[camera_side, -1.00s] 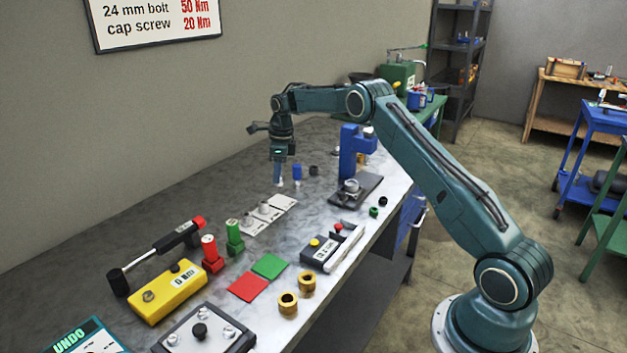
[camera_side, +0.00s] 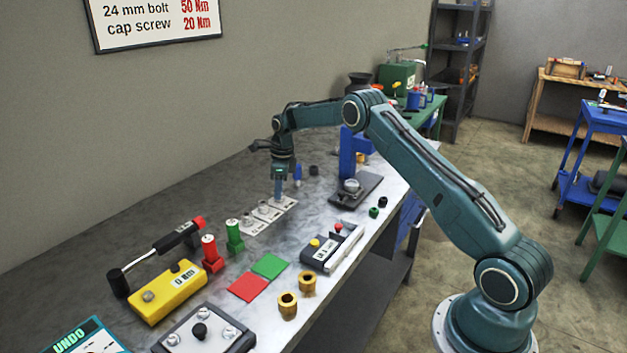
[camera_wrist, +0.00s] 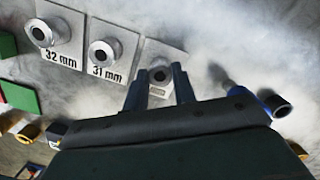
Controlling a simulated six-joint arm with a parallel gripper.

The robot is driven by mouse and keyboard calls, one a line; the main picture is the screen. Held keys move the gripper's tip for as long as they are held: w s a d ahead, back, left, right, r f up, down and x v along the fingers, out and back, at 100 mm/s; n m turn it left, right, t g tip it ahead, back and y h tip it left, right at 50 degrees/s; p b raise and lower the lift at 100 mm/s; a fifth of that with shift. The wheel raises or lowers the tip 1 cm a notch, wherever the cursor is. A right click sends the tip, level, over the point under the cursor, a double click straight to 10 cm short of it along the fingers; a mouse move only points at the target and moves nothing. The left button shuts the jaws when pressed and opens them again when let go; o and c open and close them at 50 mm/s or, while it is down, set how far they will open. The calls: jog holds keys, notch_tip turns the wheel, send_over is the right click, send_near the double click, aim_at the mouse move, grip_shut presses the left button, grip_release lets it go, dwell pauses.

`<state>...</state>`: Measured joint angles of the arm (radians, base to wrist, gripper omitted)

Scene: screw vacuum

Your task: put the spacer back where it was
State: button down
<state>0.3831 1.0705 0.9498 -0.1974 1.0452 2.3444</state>
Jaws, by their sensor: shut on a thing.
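My gripper (camera_side: 278,196) is low over the far end of the row of white cards, with its fingers pointing down. In the wrist view my gripper (camera_wrist: 159,78) has its fingers on either side of a small grey ring-shaped spacer (camera_wrist: 160,74) and is shut on it. The spacer is over the third card (camera_wrist: 153,52), whose label is hidden by the fingers. I cannot tell whether the spacer touches that card. Two other spacers sit on the neighbouring cards: one (camera_wrist: 103,53) on the 31 mm card and one (camera_wrist: 42,33) on the 32 mm card.
A blue-handled tool (camera_wrist: 268,101) stands close to the right of my gripper. A blue press (camera_side: 350,158) stands farther right on its dark base. A dark round part (camera_side: 314,170) is behind.

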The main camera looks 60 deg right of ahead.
jog(key=c, duration=1.1)
grip_release()
jog(key=shift+f, duration=0.1)
jog(key=shift+c, duration=0.2)
notch_tip(320, 180, up, 12)
jog(key=s, duration=0.1)
jog(key=shift+d, duration=0.4)
jog(key=shift+s+r, duration=0.1)
jog(key=shift+r, duration=0.1)
